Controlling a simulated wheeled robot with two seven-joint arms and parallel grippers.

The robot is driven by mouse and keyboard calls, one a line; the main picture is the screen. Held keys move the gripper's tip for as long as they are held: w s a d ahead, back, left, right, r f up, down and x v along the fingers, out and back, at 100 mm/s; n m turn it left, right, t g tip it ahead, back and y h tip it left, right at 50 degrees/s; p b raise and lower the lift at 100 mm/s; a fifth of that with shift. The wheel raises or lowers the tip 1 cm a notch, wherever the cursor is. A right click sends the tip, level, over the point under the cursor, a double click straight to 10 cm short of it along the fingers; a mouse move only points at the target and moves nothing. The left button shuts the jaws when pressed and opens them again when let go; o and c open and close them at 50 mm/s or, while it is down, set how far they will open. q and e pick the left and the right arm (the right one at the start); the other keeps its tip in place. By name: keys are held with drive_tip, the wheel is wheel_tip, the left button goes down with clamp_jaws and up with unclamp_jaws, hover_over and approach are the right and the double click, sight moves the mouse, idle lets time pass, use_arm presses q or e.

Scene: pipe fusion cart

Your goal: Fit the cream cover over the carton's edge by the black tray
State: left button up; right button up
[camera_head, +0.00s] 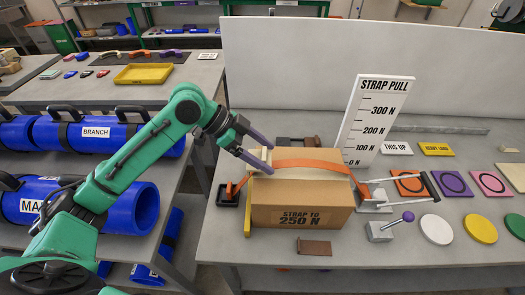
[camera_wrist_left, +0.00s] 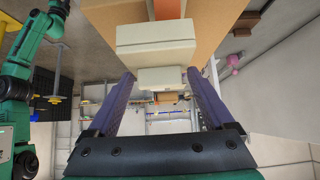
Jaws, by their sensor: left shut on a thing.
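The brown carton (camera_head: 290,214) stands on the bench, marked "STRAP TO 250 N". An orange strap (camera_head: 310,165) lies across its top and comes down at the left towards the small black tray (camera_head: 229,194). My left gripper (camera_head: 261,159) is at the carton's upper left edge, shut on the cream cover (camera_wrist_left: 158,38). In the left wrist view the cover's smaller block sits between the two purple fingers, and its wider part lies against the carton side with the strap above it. I cannot tell whether it is fully seated. My right gripper is not in view.
A white force scale board (camera_head: 378,115) stands behind the carton. A grey buckle device (camera_head: 374,199) and a purple-knobbed lever block (camera_head: 381,231) are at its right. A yellow upright strip (camera_head: 247,220) is at its left. Coloured discs and plates fill the right side.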

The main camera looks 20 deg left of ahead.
use_arm(q)
wheel_tip(320, 180, down, 3)
drive_tip(key=shift+f+b, duration=0.1)
drive_tip(key=shift+b, duration=1.15)
drive_tip(key=shift+f, duration=1.3)
drive_tip(key=o, duration=1.1)
drive_tip(key=shift+r, duration=0.1)
wheel_tip(320, 180, up, 5)
drive_tip(key=p, duration=0.5)
